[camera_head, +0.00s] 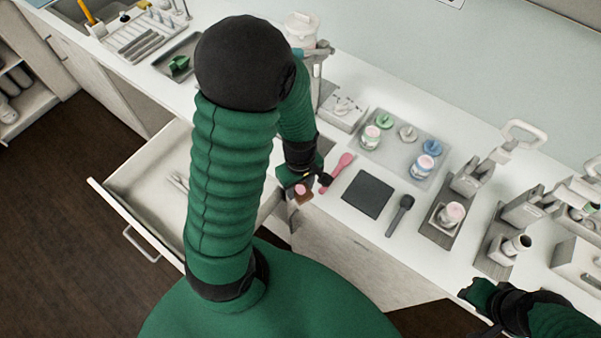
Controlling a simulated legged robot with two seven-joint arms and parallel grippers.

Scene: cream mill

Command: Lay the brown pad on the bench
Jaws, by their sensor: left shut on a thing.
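My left gripper (307,187) is shut on a small brown pad (305,198) near the front edge of the white bench (335,212). The pad shows only partly below the fingers, with a small pink spot beside it. Whether the pad touches the bench is too small to tell. A pink spatula (342,166) lies just right of this gripper. My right gripper (478,312) is at the lower right, dark and partly cut off; its fingers are not clear.
An open drawer (140,185) juts out at the left. A dark square mat (368,195) and black spoon (401,212) lie on the bench. A grey tray (400,165) holds several small jars. Machines with handles (468,180) stand at the right.

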